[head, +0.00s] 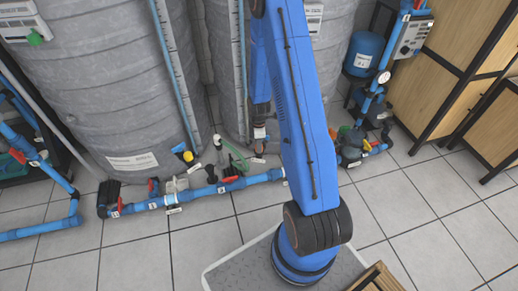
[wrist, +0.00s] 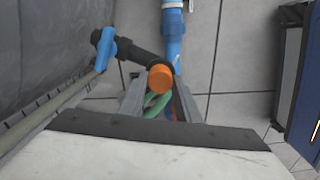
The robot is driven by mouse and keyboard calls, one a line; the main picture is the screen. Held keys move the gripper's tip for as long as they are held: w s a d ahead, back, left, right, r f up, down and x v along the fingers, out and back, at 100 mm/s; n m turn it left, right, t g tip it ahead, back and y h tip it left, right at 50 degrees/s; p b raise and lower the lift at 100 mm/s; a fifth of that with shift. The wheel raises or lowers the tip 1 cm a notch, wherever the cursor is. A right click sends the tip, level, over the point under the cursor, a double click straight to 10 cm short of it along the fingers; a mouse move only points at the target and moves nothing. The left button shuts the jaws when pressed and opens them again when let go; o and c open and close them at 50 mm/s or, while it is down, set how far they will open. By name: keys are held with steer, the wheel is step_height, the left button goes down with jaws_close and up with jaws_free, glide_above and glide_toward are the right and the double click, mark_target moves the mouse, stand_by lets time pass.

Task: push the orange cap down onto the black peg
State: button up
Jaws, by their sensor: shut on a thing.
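The orange cap (wrist: 160,78) shows in the wrist view, just above the middle, round end facing the camera. My gripper (wrist: 160,92) has its two grey fingers on either side of the cap and is shut on it. Dark material shows at the cap's upper edge, beside a black pipe fitting (wrist: 132,56). I cannot make out the black peg separately, nor whether the cap touches it. In the head view my blue arm covers the middle, and I cannot make out the cap there.
In the wrist view a blue pipe (wrist: 173,40) runs up beyond the cap, and a green hose (wrist: 155,101) shows between the fingers. In the head view large grey tanks (head: 110,80) stand behind floor-level blue pipes (head: 205,191). Wooden cabinets (head: 462,60) stand right. Open tiled floor (head: 430,215) lies front right.

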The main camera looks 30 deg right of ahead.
step_height(320, 180, up, 10)
stand_by(0.7)
stand_by(0.4)
